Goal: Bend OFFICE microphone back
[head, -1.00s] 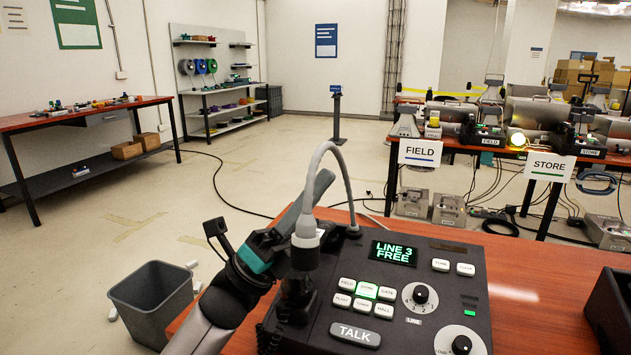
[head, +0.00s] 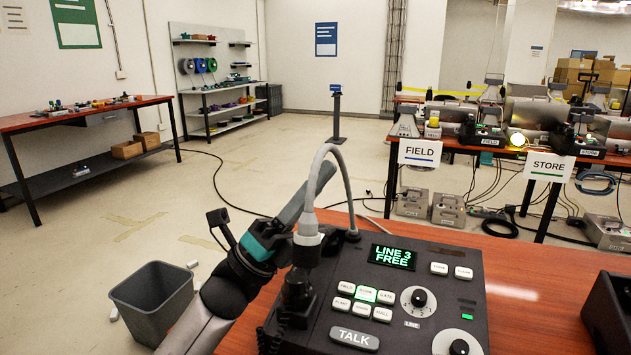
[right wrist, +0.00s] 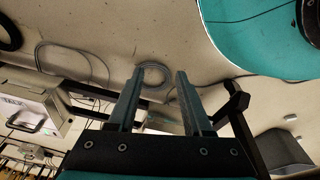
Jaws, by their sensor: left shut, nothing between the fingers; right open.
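The dark console (head: 415,262) with its keypad, dial and "LINE 3 FREE" display stands on the wooden table. Its grey gooseneck microphone (head: 343,172) rises from the console's back left, arches over to the left and hangs down, with the grey-white microphone head (head: 307,232) at the lower end. My left gripper (head: 322,172) is shut and empty; its fingers slant up to the right, overlapping the arch in the picture. I cannot tell whether they touch the neck. My right gripper (right wrist: 157,85) is open and empty in the right wrist view, with floor and cables beyond it.
A black box (head: 610,310) stands at the table's right edge. Clear tabletop (head: 530,265) lies between it and the console. A grey bin (head: 150,300) stands on the floor at left. A bench with FIELD (head: 420,152) and STORE (head: 548,167) signs stands behind.

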